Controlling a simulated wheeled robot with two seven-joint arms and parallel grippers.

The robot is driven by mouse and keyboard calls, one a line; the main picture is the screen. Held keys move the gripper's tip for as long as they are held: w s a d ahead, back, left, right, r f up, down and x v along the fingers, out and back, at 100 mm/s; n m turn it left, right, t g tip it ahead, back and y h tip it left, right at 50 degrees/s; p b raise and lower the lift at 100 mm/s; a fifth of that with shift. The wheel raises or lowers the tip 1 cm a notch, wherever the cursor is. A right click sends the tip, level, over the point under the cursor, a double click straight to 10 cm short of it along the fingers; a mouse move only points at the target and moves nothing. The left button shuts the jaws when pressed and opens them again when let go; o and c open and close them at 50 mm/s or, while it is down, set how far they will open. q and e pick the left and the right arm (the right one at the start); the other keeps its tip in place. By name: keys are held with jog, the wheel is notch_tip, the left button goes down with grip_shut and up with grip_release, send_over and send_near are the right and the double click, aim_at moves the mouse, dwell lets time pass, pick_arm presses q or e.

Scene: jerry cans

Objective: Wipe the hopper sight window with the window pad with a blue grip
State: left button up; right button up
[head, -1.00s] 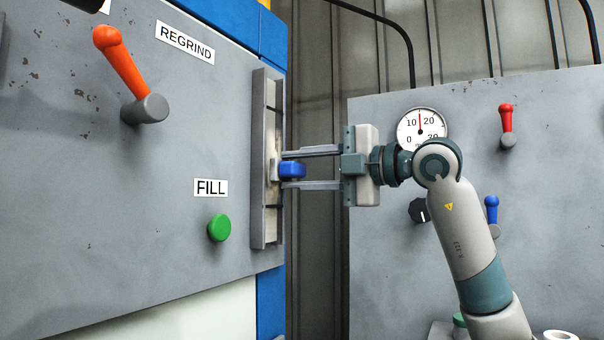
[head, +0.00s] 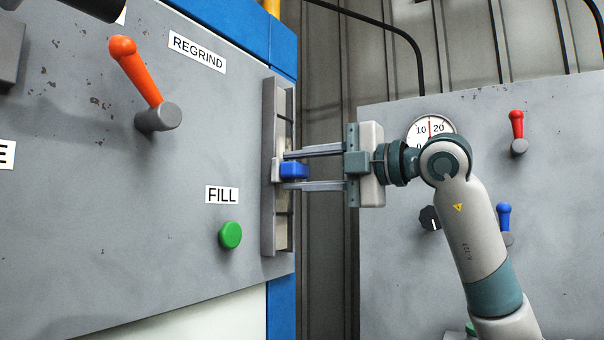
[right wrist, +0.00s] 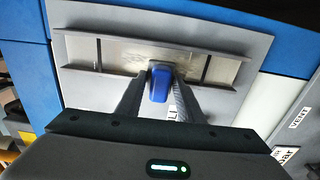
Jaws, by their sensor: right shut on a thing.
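The hopper sight window (head: 284,222) is a tall narrow pane in a grey metal frame at the right edge of the grey panel. My right gripper (head: 286,170) is shut on the blue grip of the window pad (head: 294,170). The pad's pale face is at the window, about mid-height; I cannot tell for sure whether it touches the glass. In the right wrist view the blue grip (right wrist: 161,82) sits between my two fingers, in front of the window (right wrist: 210,68), which has dark cross bars and greyish smudges. My left gripper is not in view.
An orange lever (head: 137,72) and a green button (head: 230,235) under a FILL label (head: 222,195) are on the panel left of the window. Behind my right arm, another grey panel carries a gauge (head: 430,130), a red lever (head: 516,127) and a blue lever (head: 504,216).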

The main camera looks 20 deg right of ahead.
jog(key=shift+r, duration=0.4)
jog(key=shift+w+d+p, duration=0.2)
jog(key=shift+w+d, duration=0.4)
jog(key=shift+d, duration=0.2)
jog(key=shift+w+d+p, duration=0.2)
jog(key=shift+w+d, duration=0.4)
jog(key=shift+d, duration=0.15)
jog(key=shift+r+p, duration=0.65)
jog(key=shift+r, duration=0.25)
jog(key=shift+a, duration=0.15)
